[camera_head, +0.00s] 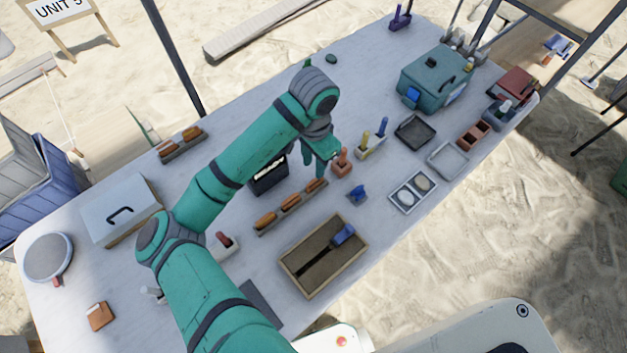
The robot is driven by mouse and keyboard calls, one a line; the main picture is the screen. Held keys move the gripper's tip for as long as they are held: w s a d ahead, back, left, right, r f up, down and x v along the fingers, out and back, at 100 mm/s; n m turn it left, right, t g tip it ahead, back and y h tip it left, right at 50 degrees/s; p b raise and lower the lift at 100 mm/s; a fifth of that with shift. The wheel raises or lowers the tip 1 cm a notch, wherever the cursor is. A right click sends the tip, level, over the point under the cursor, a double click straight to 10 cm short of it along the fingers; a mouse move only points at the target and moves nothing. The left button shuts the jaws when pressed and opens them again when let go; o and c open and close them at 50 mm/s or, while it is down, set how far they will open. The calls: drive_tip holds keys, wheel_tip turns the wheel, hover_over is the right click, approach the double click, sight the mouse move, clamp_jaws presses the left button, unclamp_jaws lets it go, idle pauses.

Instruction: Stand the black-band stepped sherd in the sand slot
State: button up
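My gripper (321,172) points down over the middle of the table, at the right end of a long grey-brown rack (278,220). Its fingers are small and partly merged with the arm, so I cannot tell whether they are open or hold anything. Several orange-brown sherds (291,203) stand in a row in this rack, the rightmost close under the fingertips. A second rack with orange-brown pieces (182,140) lies at the far left. No black band or stepped edge can be made out on any sherd, and I cannot tell which place is the sand slot.
A wooden tray (294,276) with a blue-handled tool (342,236) lies in front. An orange-brown block (342,162) stands just right of the gripper, and a black box (268,183) behind the rack. A teal case (434,80) is at back right. The back middle table is mostly clear.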

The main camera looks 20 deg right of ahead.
sight(314, 180)
wheel_tip(314, 180, down, 6)
drive_tip(key=shift+w+r, duration=0.15)
drive_tip(key=shift+r, duration=0.1)
drive_tip(key=shift+d+f, duration=0.1)
drive_tip(key=shift+f, duration=2.25)
drive_tip(key=shift+d, duration=0.1)
drive_tip(key=shift+c, duration=0.3)
clamp_jaws()
